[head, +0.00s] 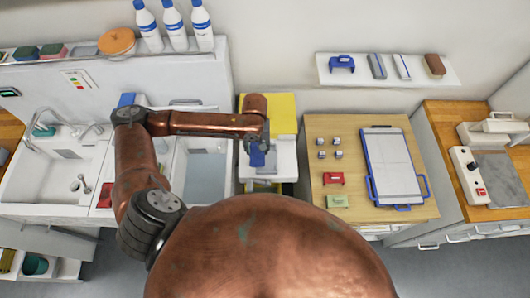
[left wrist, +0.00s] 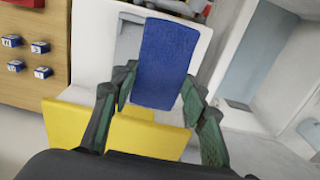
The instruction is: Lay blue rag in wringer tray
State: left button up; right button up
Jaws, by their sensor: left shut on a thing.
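The blue rag (head: 257,158) hangs from my left gripper (head: 257,141) in the head view. In the left wrist view the rag (left wrist: 167,55) is a flat blue rectangle between the two green-grey fingers of that gripper (left wrist: 160,80), which are shut on it. It is above a white stand (head: 284,160) with a yellow panel (head: 283,110), which seems to be the wringer tray. A grey recessed part (left wrist: 129,42) shows beside the rag, and the rag hides some of it. I cannot tell whether the rag touches the tray. My right gripper is not in view.
Left of the stand is a basin (head: 205,175), then a white sink (head: 60,170). Bottles (head: 174,25) stand on the shelf behind.

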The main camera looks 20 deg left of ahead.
pick_arm(q)
send_over(266, 156)
jog(key=f, duration=0.4)
jog(key=shift+s+a, duration=0.1)
jog(key=shift+a, duration=0.15)
jog(key=shift+d+f, duration=0.15)
jog(key=shift+f, duration=0.3)
jog(key=shift+s+d, duration=0.1)
jog(key=shift+s, duration=0.05)
jog(key=f, duration=0.2)
jog(key=w+f, duration=0.1)
jog(key=shift+d+f, duration=0.1)
jog(key=shift+f, duration=0.3)
jog(key=shift+s+r, duration=0.15)
jog(key=shift+s, duration=0.2)
jog(key=o, duration=0.8)
jog(key=shift+c, duration=0.2)
jog(key=o, duration=0.3)
jog(key=shift+w+f, duration=0.1)
jog(key=shift+f, duration=0.1)
jog(key=shift+o, duration=0.5)
jog(key=shift+r, duration=0.3)
notch_tip(266, 156, up, 12)
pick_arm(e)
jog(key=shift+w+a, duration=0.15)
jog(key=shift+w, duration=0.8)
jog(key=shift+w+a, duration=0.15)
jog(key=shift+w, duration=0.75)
